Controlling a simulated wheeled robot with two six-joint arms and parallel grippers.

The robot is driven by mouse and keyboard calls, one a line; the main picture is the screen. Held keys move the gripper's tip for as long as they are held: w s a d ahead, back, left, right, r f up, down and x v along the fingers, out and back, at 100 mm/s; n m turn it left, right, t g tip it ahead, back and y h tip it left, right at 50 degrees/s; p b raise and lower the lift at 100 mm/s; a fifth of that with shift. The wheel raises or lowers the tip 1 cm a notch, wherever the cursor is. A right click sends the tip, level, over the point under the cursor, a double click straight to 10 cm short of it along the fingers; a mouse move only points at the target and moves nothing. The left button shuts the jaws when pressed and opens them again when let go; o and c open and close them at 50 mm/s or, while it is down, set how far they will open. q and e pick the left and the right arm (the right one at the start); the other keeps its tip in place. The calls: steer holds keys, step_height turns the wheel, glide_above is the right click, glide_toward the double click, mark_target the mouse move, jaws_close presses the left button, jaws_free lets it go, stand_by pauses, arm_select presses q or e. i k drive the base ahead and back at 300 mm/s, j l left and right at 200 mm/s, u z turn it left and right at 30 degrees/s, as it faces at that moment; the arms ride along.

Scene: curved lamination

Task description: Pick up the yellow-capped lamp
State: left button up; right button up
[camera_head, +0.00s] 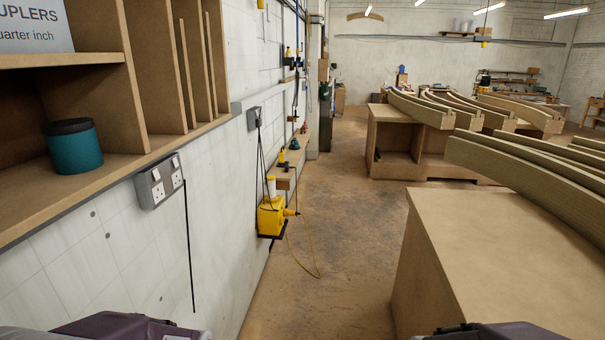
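I cannot clearly make out a yellow-capped lamp. Purple parts of my two arms show at the bottom edge, left and right. Neither gripper is in view, so I cannot see their fingers.
A wooden shelf (110,172) with a teal tin (73,146) is close on the left. A bench (500,240) with curved laminated beams (530,176) stands close on the right. Another bench (395,150) is farther back. The floor (335,235) between is clear except for a thin yellow cable.

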mark_target(270, 179)
steer(key=i, duration=3.3)
steer(key=i+u, duration=0.15)
steer(key=u, duration=0.35)
steer(key=i+l+u, duration=0.1)
steer(key=u, duration=0.35)
steer(key=i+l+u, duration=0.15)
steer(key=u, duration=0.35)
steer(key=i+l+u, duration=0.4)
steer(key=l+u, duration=0.2)
